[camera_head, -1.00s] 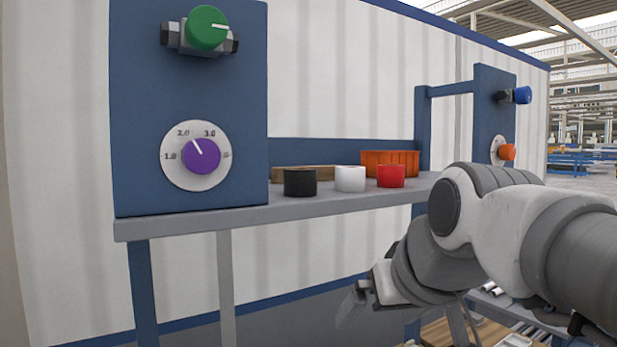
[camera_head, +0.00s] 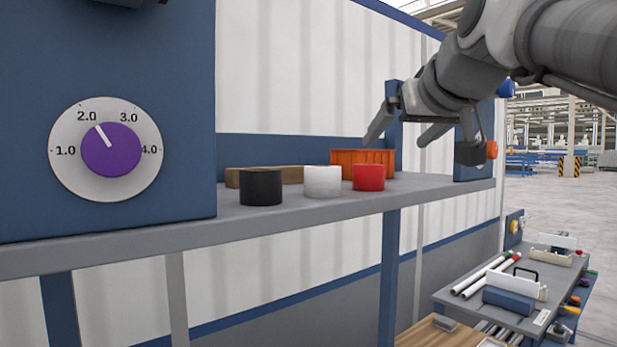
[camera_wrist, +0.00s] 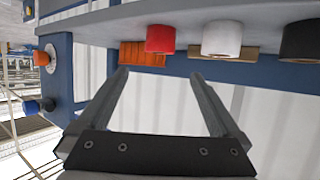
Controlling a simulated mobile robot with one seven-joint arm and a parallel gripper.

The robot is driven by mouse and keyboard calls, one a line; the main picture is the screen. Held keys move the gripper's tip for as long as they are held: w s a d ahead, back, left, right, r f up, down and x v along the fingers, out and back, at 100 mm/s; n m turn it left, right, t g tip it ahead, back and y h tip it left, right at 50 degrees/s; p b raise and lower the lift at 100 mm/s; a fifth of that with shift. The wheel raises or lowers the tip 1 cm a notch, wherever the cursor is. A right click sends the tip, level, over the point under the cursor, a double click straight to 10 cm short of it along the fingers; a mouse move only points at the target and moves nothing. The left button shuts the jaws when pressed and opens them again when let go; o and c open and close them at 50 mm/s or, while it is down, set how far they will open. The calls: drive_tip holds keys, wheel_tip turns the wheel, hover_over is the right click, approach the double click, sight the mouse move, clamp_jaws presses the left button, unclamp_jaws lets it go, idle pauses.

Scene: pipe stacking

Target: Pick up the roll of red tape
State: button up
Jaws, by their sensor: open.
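The roll of red tape (camera_head: 368,177) stands at the right end of a row of rolls on the grey shelf (camera_head: 300,212). In the wrist view, which looks upside down, the red roll (camera_wrist: 160,39) appears beyond the fingertips, roughly in line with the gap between them. My gripper (camera_head: 394,142) is open and empty, above and to the right of the red roll in the head view. Its two fingers are spread apart in the wrist view (camera_wrist: 160,74). Neither finger appears to touch the roll.
A white roll (camera_head: 322,181) and a black roll (camera_head: 261,187) stand left of the red one. An orange bin (camera_head: 362,160) and a brown block (camera_head: 264,177) sit behind them. Blue panels with knobs flank the shelf. A lower table (camera_head: 520,300) holds pipes at the right.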

sight(368, 169)
drive_tip(key=p+x, duration=0.1)
drive_tip(key=x, duration=0.9)
drive_tip(key=shift+w+a+f+p, duration=0.1)
drive_tip(key=shift+w+f+p, duration=0.1)
drive_tip(key=shift+w+p, duration=0.2)
drive_tip(key=shift+p+x, duration=0.9)
drive_tip(key=shift+x, duration=1.7)
drive_tip(key=shift+c, duration=0.3)
drive_tip(key=c, duration=1.2)
drive_tip(key=shift+c, duration=0.4)
drive_tip(key=shift+r, duration=0.1)
